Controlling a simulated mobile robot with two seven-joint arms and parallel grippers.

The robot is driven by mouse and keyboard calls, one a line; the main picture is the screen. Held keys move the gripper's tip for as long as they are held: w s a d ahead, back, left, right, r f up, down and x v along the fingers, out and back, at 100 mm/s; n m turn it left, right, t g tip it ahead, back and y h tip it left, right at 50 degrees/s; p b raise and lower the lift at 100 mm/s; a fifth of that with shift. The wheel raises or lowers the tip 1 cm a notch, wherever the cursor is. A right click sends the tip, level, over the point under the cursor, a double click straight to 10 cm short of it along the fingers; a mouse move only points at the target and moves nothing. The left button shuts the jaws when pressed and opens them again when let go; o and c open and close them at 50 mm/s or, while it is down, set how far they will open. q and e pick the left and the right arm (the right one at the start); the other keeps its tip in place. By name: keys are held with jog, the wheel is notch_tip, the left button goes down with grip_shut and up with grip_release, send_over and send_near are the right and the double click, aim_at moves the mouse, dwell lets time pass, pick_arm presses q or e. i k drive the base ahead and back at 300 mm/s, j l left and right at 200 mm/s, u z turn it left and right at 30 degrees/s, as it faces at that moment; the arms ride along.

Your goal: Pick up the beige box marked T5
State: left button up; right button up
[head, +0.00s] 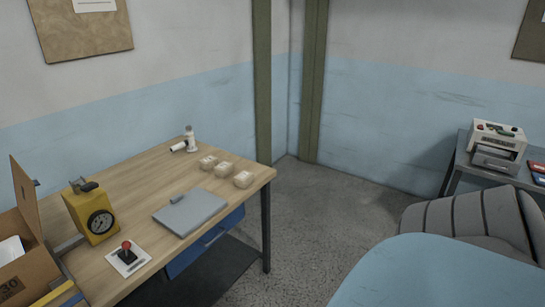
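Neither of my grippers shows in the head view.
Floor (310,215) between is clear.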

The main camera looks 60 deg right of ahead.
aim_at(223, 169)
jog(key=i+l+z, duration=0.1)
jog(key=z, duration=0.65)
jog(key=i+z, duration=0.15)
jog(key=z, duration=0.25)
jog(key=i+z, duration=0.1)
jog(key=z, duration=0.25)
jog(key=i+j, duration=0.1)
jog(key=i, duration=0.7)
